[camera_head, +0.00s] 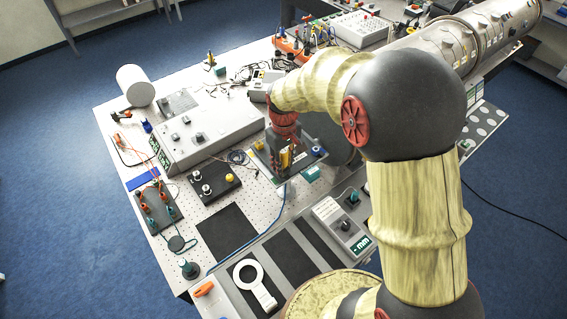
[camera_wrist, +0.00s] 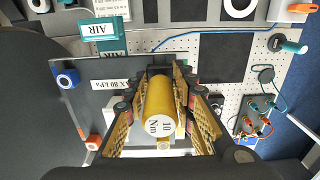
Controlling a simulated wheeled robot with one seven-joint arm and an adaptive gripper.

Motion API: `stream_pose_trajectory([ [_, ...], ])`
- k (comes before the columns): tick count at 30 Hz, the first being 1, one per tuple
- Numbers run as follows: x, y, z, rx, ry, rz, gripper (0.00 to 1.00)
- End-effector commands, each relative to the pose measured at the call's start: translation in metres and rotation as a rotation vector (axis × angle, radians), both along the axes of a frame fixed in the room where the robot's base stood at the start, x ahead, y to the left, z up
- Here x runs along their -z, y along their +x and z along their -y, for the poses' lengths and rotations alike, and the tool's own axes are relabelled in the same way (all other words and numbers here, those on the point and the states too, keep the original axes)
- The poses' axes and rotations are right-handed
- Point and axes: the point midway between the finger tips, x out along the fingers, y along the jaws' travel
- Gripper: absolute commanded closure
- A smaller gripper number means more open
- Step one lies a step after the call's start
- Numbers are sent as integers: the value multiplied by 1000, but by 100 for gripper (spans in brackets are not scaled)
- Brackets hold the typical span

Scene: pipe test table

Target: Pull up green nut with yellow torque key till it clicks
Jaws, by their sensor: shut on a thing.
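The yellow torque key (camera_wrist: 160,98) is a cylinder with a white round end marked "10 Nm". It sits between the two perforated fingers of my gripper (camera_wrist: 166,88), which is shut on it. In the head view, a small part of the yellow key (camera_head: 285,158) shows beside my gripper (camera_head: 283,146), low over a grey plate (camera_head: 263,165). The plate also shows in the wrist view (camera_wrist: 95,110). I cannot make out the green nut; the key and fingers hide what lies behind them. A blue fitting (camera_wrist: 68,79) and an orange fitting (camera_wrist: 93,142) are on the plate's edge.
Teal AIR boxes (camera_wrist: 104,40) stand by the plate. A black control box (camera_head: 215,184) and a long grey instrument (camera_head: 205,130) are to its left. A blue hose (camera_head: 279,205) runs along the table. A black mat (camera_head: 227,231) lies clear in front.

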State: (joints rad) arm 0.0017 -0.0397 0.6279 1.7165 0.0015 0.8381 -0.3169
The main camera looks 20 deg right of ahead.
Motion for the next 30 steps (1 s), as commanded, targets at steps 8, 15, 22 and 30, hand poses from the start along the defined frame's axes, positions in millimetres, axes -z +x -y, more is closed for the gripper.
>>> stream_pose_trajectory([
  [8, 2, 0, 0, 69, 0, 1, 100],
  [15, 2, 0, 0, 81, 0, 1, 100],
  [22, 2, 0, 0, 118, 0, 1, 100],
  [30, 2, 0, 0, 53, 0, 1, 100],
])
